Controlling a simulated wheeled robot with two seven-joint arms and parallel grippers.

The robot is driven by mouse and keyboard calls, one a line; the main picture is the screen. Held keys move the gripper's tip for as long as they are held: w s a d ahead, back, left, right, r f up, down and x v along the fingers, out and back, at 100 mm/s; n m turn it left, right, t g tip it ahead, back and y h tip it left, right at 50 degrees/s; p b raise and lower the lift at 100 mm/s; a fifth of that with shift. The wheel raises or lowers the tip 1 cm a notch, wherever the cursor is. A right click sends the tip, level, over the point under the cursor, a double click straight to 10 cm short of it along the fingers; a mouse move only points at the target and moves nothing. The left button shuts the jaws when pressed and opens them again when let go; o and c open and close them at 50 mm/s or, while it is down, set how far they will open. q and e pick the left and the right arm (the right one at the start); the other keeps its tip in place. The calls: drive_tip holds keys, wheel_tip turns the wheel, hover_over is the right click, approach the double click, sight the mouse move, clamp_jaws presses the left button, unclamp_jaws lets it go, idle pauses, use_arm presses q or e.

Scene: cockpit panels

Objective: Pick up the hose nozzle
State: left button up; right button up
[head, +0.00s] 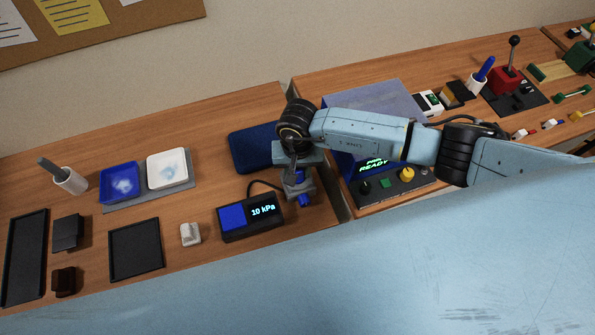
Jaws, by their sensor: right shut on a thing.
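My right gripper (299,190) reaches in from the right and points down over the table beside the pressure gauge box. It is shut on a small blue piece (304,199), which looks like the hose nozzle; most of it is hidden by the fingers. A black hose (262,184) loops up from behind the gauge box (250,217), whose display reads 10 kPa, toward the gripper. I cannot tell whether the piece touches the table. My left gripper is out of view.
A dark blue pad (252,148) lies behind the gripper. A console with a green READY display (375,163) and knobs stands close on the right. Blue (119,199) and white (168,184) trays, a cup (70,180) and black trays (136,262) are on the left.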

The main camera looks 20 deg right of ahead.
wheel_tip(320, 180, up, 10)
drive_tip(key=shift+f+b, duration=0.15)
drive_tip(key=shift+b, duration=0.3)
drive_tip(key=shift+r, duration=0.2)
drive_tip(key=shift+r, duration=0.1)
drive_tip(key=shift+r+p, duration=0.4)
drive_tip(key=shift+r, duration=1)
